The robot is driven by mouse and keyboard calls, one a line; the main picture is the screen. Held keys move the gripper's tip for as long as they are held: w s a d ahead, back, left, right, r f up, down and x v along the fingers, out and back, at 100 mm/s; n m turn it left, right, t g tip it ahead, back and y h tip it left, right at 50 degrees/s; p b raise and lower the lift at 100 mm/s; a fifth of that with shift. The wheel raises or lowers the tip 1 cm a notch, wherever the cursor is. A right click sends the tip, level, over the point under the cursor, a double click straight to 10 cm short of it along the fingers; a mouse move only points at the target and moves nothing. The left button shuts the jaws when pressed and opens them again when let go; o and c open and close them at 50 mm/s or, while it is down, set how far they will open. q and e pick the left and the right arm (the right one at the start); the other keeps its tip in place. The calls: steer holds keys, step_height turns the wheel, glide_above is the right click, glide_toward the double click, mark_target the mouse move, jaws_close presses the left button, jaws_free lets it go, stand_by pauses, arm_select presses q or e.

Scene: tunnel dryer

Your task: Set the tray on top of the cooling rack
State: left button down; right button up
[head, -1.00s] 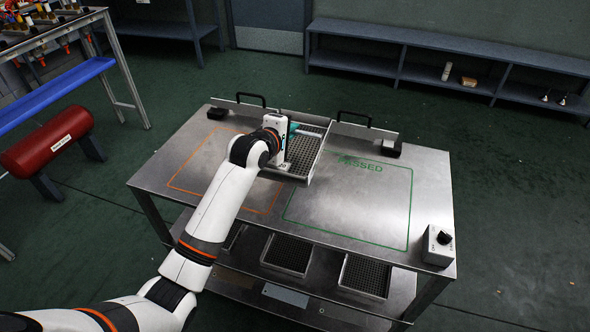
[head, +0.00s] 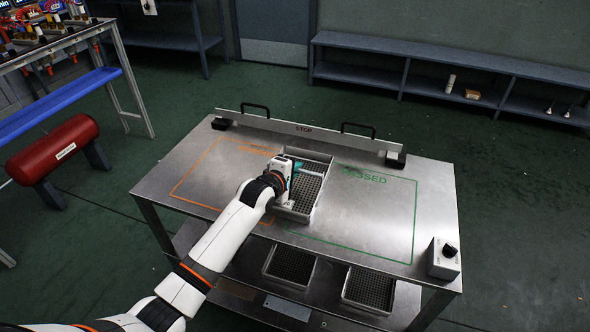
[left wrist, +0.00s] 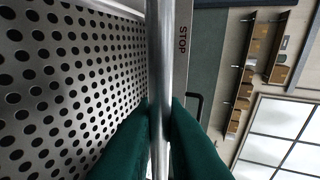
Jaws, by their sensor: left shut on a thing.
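A perforated metal tray (head: 306,190) is by my left gripper (head: 290,178), over the middle of the steel table between the orange and green outlines. In the left wrist view, the green fingers of my left gripper (left wrist: 160,118) are shut on a round metal bar (left wrist: 160,60) along the tray's edge. The tray's perforated face (left wrist: 65,85) fills the left of that view. A second metal rim (head: 315,157) shows just behind the tray; I cannot tell if it belongs to the cooling rack. Whether the tray touches anything below is unclear. My right gripper is out of view.
The steel table (head: 375,235) has a raised STOP bar (head: 305,129) with two black handles along its back. A small control box (head: 444,258) stands at its front right corner. The green PASSED area (head: 352,215) is bare. More perforated trays (head: 368,289) lie on the lower shelf.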

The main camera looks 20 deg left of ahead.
arm_select(q)
steer(key=c, duration=1.5)
jaws_free()
steer(key=p+v, duration=0.1)
steer(key=v, duration=1.1)
